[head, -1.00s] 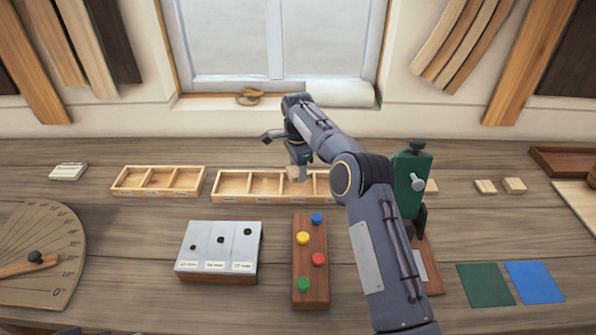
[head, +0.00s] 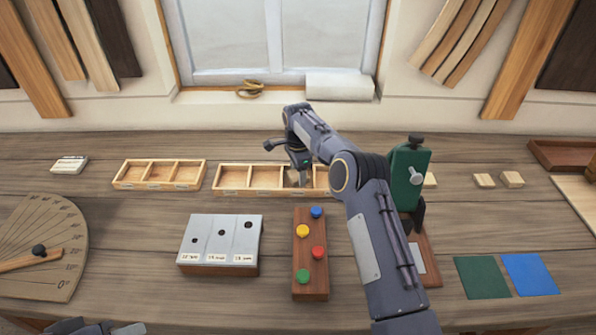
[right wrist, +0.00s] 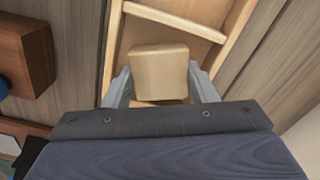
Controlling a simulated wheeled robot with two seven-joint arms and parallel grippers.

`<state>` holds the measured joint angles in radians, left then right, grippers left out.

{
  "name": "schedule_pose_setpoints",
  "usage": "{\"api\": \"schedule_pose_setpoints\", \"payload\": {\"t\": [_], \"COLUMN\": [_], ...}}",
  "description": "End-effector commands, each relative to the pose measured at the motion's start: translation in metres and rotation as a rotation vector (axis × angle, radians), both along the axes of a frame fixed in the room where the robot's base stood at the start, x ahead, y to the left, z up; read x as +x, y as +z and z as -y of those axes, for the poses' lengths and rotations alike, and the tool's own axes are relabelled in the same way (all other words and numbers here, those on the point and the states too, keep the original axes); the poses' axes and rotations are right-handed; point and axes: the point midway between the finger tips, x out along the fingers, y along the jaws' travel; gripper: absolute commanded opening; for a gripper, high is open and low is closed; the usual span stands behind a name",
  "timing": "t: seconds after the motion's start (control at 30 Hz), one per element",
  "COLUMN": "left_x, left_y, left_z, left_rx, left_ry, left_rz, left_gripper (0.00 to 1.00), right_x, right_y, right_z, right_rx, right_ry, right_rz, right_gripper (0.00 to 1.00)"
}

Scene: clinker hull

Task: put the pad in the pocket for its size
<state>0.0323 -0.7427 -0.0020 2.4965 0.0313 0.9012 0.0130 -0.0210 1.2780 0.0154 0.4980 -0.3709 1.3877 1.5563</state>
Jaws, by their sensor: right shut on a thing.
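The pad (right wrist: 158,72) is a small pale wooden block. My right gripper (right wrist: 160,88) is shut on it, with a finger on each side. In the head view my right gripper (head: 297,172) hangs over the right part of the right-hand pocket tray (head: 250,192). In the right wrist view the pad is over a pocket of that tray, beside a divider; I cannot tell whether it is inside or just above. A second pocket tray (head: 160,186) stands to the left, its pockets looking empty. Grey parts, perhaps my left gripper (head: 92,328), show at the bottom edge, mostly cut off.
A grey block with holes (head: 220,240) and a wooden board with coloured knobs (head: 310,255) stand in front of the trays. A green clamp-like device (head: 408,178) is right of my arm. Two small wooden blocks (head: 484,180) (head: 512,179) lie further right.

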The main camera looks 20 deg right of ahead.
Motion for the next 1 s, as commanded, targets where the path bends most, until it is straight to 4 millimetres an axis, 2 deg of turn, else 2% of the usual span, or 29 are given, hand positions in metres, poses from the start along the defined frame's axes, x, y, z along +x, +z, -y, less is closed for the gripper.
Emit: {"api": "schedule_pose_setpoints", "payload": {"t": [0.1,0.13,0.3,0.57,0.7,0.73,0.87,1.0], "left_x": [0.000,0.000,0.000,0.000,0.000,0.000,0.000,0.000], "left_y": [-0.001,0.000,0.000,0.001,0.011,0.005,-0.003,-0.003], "left_z": [0.000,0.000,0.000,0.000,0.000,0.000,0.000,0.000], "left_rx": [0.000,0.000,0.000,0.000,0.000,0.000,0.000,0.000], "left_ry": [0.000,0.000,0.000,0.000,0.000,0.000,0.000,0.000], "left_rz": [0.000,0.000,0.000,0.000,0.000,0.001,0.000,0.000], "left_gripper": [0.36,0.36,0.36,0.36,0.36,0.36,0.36,0.36], "right_x": [0.000,0.000,0.000,0.000,0.000,0.001,0.001,0.001], "right_y": [-0.001,-0.001,-0.001,0.001,0.018,0.018,0.045,0.078], "right_z": [0.000,0.000,0.000,0.000,0.000,0.000,-0.001,-0.001], "right_rx": [0.000,0.000,0.000,0.000,0.002,0.000,0.001,0.000], "right_ry": [0.000,0.000,0.000,0.000,0.000,0.000,0.000,0.000], "right_rz": [0.000,0.000,0.000,0.000,0.002,0.004,0.007,0.006], "right_gripper": [0.26,0.53,0.74,0.74,0.74,0.74,0.74,0.74]}}
